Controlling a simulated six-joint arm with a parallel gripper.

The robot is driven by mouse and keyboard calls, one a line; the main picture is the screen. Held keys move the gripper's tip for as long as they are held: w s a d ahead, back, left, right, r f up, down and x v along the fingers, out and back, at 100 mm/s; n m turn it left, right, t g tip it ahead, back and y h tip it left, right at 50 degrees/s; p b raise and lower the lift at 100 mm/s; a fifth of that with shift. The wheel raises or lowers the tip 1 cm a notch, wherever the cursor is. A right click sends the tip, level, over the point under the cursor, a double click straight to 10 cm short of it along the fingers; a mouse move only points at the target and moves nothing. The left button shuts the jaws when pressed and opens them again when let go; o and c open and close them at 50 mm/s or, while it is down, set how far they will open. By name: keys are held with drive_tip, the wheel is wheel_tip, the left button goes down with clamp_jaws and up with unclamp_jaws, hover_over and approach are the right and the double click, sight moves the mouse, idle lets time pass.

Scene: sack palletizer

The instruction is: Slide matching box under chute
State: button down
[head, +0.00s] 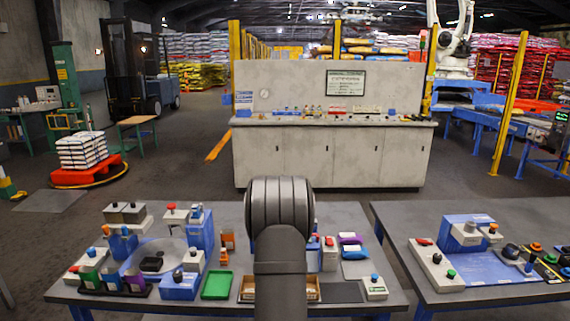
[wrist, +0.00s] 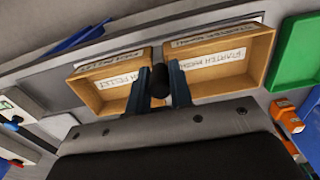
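Two shallow tan boxes with white paper labels lie side by side in the wrist view, the left box (wrist: 88,95) and the right box (wrist: 262,48). The label writing is upside down and too blurred to read surely. My gripper (wrist: 159,78) is at the gap between them, its two fingers apart on either side of a black knob (wrist: 159,80). I cannot tell whether the fingers press on the knob. In the head view my arm hides the gripper and much of the boxes; a box edge (head: 246,290) shows left of it. I cannot make out a chute.
A button box (head: 375,288) is on the right. Blue fixtures (head: 180,286) crowd the left of the table (head: 345,212).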

drive_tip(key=shift+d, duration=6.75)
drive_tip(key=c, duration=1.1)
unclamp_jaws()
drive_tip(key=shift+r, duration=0.15)
drive_tip(key=shift+r, duration=2.15)
drive_tip(key=shift+r, duration=0.1)
wheel_tip(320, 180, up, 3)
drive_tip(key=shift+r, duration=0.1)
